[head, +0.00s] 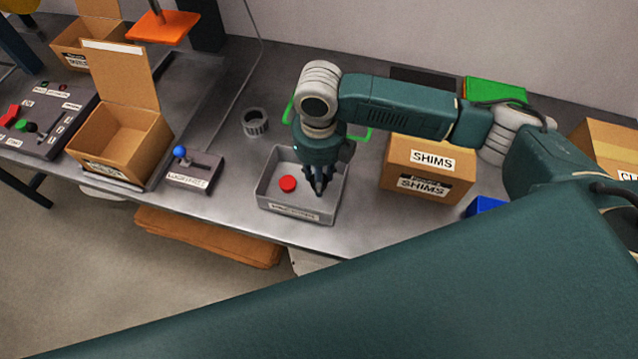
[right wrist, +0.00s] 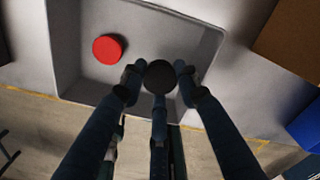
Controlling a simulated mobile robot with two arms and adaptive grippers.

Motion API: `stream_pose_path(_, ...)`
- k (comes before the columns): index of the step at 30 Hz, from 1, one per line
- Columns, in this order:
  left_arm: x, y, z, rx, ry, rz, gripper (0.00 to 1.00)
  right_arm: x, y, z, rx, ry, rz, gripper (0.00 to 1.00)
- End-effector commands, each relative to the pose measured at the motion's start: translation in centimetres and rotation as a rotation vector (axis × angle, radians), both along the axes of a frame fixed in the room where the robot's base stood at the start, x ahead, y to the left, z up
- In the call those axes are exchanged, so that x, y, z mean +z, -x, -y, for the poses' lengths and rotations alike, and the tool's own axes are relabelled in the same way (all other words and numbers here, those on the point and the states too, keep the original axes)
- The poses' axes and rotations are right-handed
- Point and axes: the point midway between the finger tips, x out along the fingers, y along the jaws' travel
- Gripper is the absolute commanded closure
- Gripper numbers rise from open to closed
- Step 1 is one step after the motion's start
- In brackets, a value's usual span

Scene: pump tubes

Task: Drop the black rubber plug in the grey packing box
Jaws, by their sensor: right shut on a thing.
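The black rubber plug (right wrist: 160,76) is a round black disc in the right wrist view, held between the fingertips of my right gripper (right wrist: 159,72). In the head view my right gripper (head: 318,189) points down within the outline of the grey packing box (head: 332,208), towards its right side; the plug is hidden there by the fingers. The box is open-topped with a label on its front wall, and its floor also shows in the right wrist view (right wrist: 90,78). I cannot tell how high the plug is above that floor. My left gripper is not in view.
A red disc (head: 288,184) lies in the grey box. A cardboard SHIMS box (head: 430,165) stands to the right. A dark ribbed ring (head: 255,122) and a blue-knobbed lever unit (head: 194,171) are to the left. An open cardboard box (head: 120,140) stands further left.

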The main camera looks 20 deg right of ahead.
Motion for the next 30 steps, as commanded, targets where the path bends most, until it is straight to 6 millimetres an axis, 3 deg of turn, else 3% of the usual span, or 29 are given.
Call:
stream_pose_path(12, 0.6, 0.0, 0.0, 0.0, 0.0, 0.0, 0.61, -4.5, 0.1, 0.0, 0.0, 0.0, -0.001, 0.9)
stream_pose_path(23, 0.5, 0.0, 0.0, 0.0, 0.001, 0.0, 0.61, -4.9, 0.0, 0.0, 0.0, 0.001, -0.001, 0.9)
stream_pose_path(24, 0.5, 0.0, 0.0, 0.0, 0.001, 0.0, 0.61, -4.8, 0.0, 0.0, 0.0, 0.001, 0.0, 0.61)
stream_pose_path(25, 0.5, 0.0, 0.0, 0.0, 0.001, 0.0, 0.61, -4.8, 0.0, 0.0, 0.0, 0.001, 0.0, 0.55)
stream_pose_path(26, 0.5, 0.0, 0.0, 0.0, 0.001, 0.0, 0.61, -4.8, 0.0, 0.0, 0.0, 0.001, 0.0, 0.5)
stream_pose_path(30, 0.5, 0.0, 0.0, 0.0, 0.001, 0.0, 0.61, -4.8, 0.0, 0.0, 0.0, 0.001, 0.0, 0.5)
